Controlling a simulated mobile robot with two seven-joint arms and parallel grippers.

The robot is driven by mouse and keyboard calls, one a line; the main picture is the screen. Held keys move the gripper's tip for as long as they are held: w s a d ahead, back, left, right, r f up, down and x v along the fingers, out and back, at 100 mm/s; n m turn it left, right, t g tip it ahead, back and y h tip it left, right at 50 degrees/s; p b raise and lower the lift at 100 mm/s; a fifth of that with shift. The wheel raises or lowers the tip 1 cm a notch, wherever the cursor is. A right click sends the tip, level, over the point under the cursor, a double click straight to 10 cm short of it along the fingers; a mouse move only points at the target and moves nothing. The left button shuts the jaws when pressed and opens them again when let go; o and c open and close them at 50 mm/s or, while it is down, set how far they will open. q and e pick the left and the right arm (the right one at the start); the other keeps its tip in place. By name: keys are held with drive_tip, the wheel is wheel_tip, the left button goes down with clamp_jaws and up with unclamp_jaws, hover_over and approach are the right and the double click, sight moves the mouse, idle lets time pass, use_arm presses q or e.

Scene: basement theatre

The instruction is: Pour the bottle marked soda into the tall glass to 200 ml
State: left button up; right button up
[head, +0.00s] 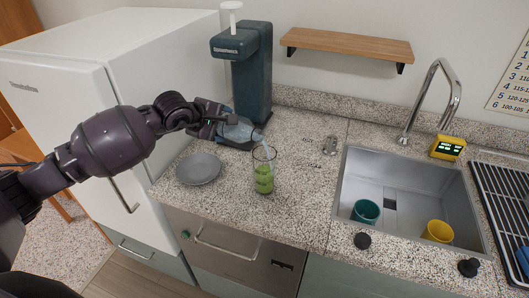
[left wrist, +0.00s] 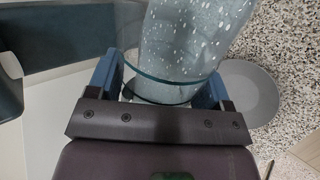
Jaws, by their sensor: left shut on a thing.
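My left gripper (head: 222,122) is shut on a pale blue see-through bottle (head: 241,131). The bottle is tipped over, its mouth pointing right and a little down near the rim of a tall clear glass (head: 264,158). In the left wrist view the bottle (left wrist: 190,40) sits between the blue fingers (left wrist: 160,88), with a dark ring around it. The tall glass stands upright on the speckled counter, with green content in its lower part. I cannot read any mark on the bottle, nor tell whether liquid is flowing. My right gripper is not in view.
A grey plate (head: 199,169) lies left of the glass. A dark blue dispenser (head: 252,75) stands behind the bottle. The sink (head: 355,180) at right holds a teal cup (head: 366,211) and a yellow cup (head: 437,231). Counter between glass and sink is mostly clear.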

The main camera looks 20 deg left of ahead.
use_arm(q)
drive_tip(key=shift+r, duration=0.1)
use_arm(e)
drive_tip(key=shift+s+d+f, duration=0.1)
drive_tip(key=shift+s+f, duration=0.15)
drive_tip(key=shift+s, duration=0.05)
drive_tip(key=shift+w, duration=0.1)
use_arm(q)
drive_tip(key=shift+r, duration=0.1)
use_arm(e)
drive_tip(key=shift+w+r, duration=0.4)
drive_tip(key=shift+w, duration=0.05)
